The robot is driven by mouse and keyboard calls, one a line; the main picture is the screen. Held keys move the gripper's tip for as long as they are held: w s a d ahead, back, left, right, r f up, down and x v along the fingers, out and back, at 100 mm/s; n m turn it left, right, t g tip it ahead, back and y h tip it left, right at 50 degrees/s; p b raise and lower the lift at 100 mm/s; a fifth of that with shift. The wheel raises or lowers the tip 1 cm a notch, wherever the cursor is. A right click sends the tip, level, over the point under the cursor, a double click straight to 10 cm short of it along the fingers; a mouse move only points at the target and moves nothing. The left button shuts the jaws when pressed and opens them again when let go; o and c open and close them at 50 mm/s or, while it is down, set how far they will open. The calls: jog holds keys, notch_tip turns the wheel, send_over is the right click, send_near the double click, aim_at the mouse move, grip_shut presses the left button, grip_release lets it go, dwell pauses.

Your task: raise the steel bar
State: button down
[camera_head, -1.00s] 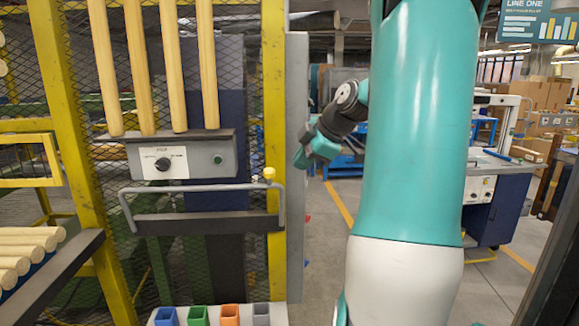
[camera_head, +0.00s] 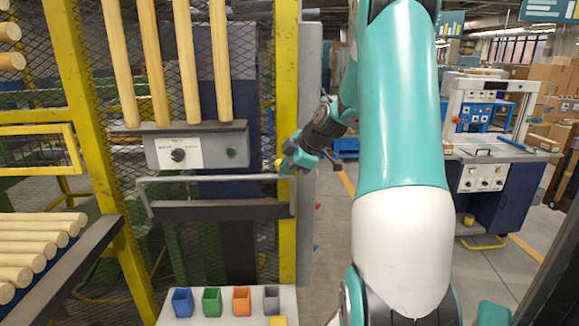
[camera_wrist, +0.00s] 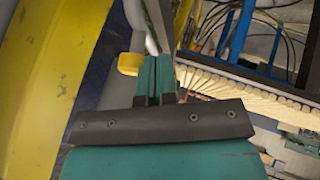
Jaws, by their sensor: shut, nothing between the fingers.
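The steel bar (camera_head: 215,179) is a grey rod bent at its ends, running level across the yellow-framed mesh guard, below a control box and above a dark crosspiece. A small yellow knob (camera_head: 280,165) is at its right end, partly hidden by my gripper; in the wrist view the yellow knob (camera_wrist: 129,63) is just left of the fingertips. My gripper (camera_head: 288,166) is at the right end of the bar, with its fingers (camera_wrist: 155,70) shut together and empty. The fingers are beside the knob, not around it; I cannot tell whether they touch.
The grey control box (camera_head: 197,148) with a dial is above the bar, under upright wooden rods (camera_head: 182,70). Blue, green, orange and grey cups stand on a white shelf (camera_head: 225,318) below. A yellow post (camera_head: 287,90) and grey edge stand by my gripper. Open floor lies right.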

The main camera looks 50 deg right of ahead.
jog(key=shift+w+d+r+m+g+y+p, duration=0.15)
jog(key=shift+w+d+r+g+y+p, duration=0.15)
jog(key=shift+w+d+p, duration=0.25)
jog(key=shift+w+d+r+m+g+y+p, duration=0.2)
jog(key=shift+w+d+y+p, duration=0.1)
jog(key=shift+w+d+p, duration=0.25)
jog(key=shift+s+d, duration=0.1)
jog(key=s+a+r+b, duration=0.1)
jog(key=s+r+b, duration=0.4)
jog(key=s+r, duration=0.2)
jog(key=shift+s+r, duration=0.3)
jog(key=shift+s, duration=0.8)
